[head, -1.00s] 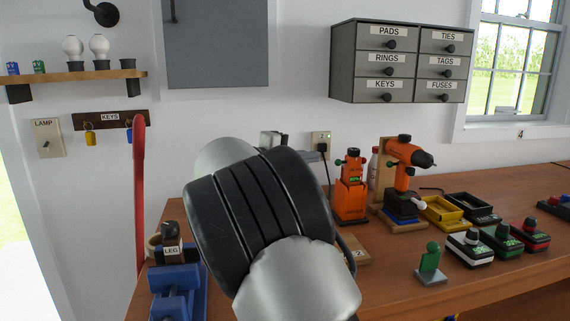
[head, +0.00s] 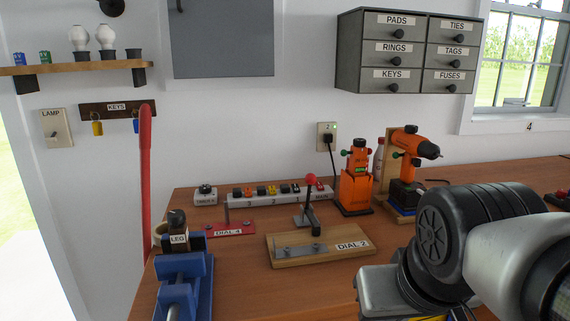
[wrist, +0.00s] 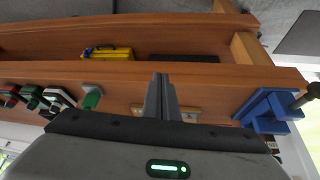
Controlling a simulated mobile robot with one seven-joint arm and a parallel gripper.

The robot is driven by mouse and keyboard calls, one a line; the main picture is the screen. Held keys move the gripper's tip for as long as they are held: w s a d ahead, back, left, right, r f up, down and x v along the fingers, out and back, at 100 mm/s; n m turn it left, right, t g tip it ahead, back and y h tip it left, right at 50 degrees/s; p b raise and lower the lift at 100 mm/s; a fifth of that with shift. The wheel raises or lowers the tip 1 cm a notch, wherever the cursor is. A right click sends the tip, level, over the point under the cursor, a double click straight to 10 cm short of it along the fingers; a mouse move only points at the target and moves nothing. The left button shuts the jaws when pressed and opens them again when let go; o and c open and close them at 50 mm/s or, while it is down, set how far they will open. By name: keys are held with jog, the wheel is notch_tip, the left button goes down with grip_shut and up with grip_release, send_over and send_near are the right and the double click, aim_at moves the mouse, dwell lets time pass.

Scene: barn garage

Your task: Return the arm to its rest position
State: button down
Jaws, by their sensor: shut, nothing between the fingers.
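My arm (head: 490,245) fills the lower right of the head view, in front of the workbench. My gripper is outside the head view. In the wrist view my gripper (wrist: 162,80) shows two grey fingers pressed together, with nothing between them. The wrist picture shows the bench's front edge (wrist: 200,70) beyond the fingers. The fingers look apart from everything around them, though the distance to the bench is hard to tell.
A yellow case (wrist: 108,54) shows in the wrist view. A drawer cabinet (head: 347,55) hangs above.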

notch_tip(320, 180, up, 22)
jog(key=s+p, duration=0.1)
jog(key=p, duration=2.1)
jog(key=shift+a, duration=0.3)
jog(key=shift+f, duration=0.15)
